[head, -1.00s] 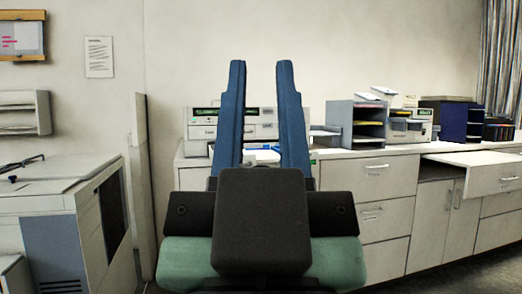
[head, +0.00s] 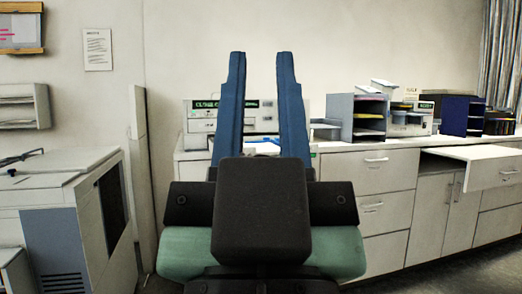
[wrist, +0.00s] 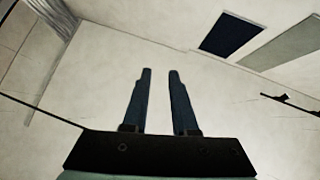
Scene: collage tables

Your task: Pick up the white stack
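My gripper (head: 261,56) is raised in front of my body, its two blue fingers pointing up, apart and with nothing between them. It also shows open and empty in the wrist view (wrist: 160,74). Between the fingers in the head view, farther back on the counter, lies a white paper-like item (head: 262,148), partly hidden by the gripper. Another pale, stack-like item (head: 384,86) sits on top of the devices further right. I cannot tell which of them is the white stack. Neither is seen in the wrist view.
A long white counter (head: 400,145) runs along the back wall. It carries a pale printer-like machine (head: 199,116), a grey paper organizer (head: 341,117) and a dark blue box (head: 455,117). A drawer (head: 480,165) stands open at right. A large copier-like cabinet (head: 50,205) stands at left.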

